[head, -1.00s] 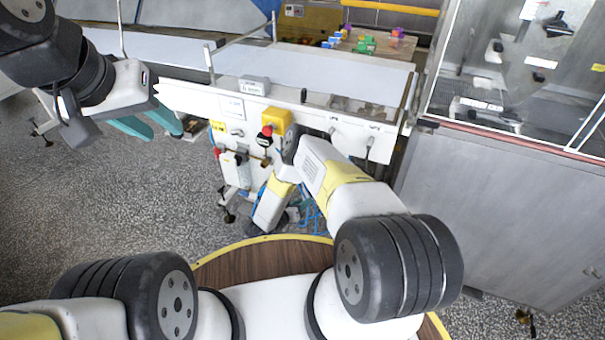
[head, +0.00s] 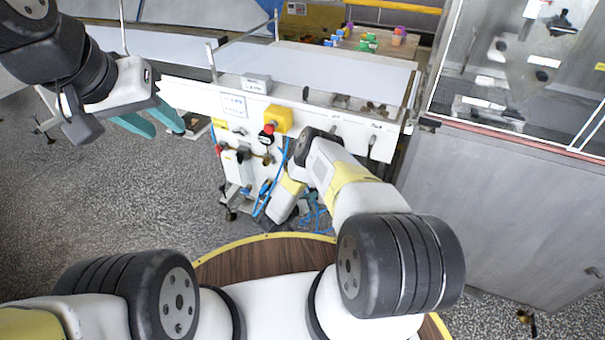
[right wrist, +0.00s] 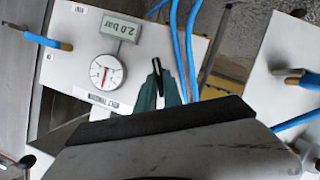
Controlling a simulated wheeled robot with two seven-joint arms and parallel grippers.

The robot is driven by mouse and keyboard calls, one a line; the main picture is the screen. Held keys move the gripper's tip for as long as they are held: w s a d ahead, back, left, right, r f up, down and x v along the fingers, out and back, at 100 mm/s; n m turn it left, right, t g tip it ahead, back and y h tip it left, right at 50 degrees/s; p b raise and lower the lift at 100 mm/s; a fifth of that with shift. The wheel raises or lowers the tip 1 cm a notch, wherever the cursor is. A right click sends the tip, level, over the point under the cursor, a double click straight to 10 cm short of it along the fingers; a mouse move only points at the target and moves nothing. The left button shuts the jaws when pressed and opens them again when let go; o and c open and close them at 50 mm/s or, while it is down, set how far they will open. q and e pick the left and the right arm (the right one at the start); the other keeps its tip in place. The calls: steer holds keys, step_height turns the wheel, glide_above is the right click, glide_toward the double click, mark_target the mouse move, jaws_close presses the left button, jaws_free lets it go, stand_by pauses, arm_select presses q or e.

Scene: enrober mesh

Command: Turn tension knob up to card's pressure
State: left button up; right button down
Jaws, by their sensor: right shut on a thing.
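In the right wrist view, a round white gauge (right wrist: 106,72) sits on a pale panel above a "BELT TENSION" label (right wrist: 103,105). Its needle reading is too small to tell. A small grey-green plate (right wrist: 119,27) beside it reads "2.0 bar". My right gripper (right wrist: 159,82) has its teal fingers shut on a slim black knob (right wrist: 157,67), just right of the gauge. My left gripper (head: 165,127) is open and empty, left of the machine. A white card with print (head: 234,105) is on the machine's front.
Blue hoses (right wrist: 180,40) run close beside the knob. A yellow box (head: 278,118) with a red button is on the machine front. A steel cabinet (head: 490,210) stands at the right. Coloured items (head: 368,42) lie behind the belt. The speckled floor at the left is mostly clear.

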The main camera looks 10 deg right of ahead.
steer(key=shift+s+d+r+m+t+y, duration=0.1)
steer(key=shift+m+t+y, duration=0.25)
steer(key=shift+m+y, duration=0.5)
steer(key=shift+s+d+r+m+t+y, duration=0.1)
steer(key=shift+m+t+y, duration=0.3)
steer(key=shift+m, duration=0.75)
steer(key=c, duration=1.5)
jaws_free()
steer(key=shift+f, duration=0.1)
steer(key=v, duration=0.7)
steer(key=shift+s+a+r, duration=0.15)
steer(key=shift+s+r, duration=0.05)
steer(key=shift+s, duration=0.1)
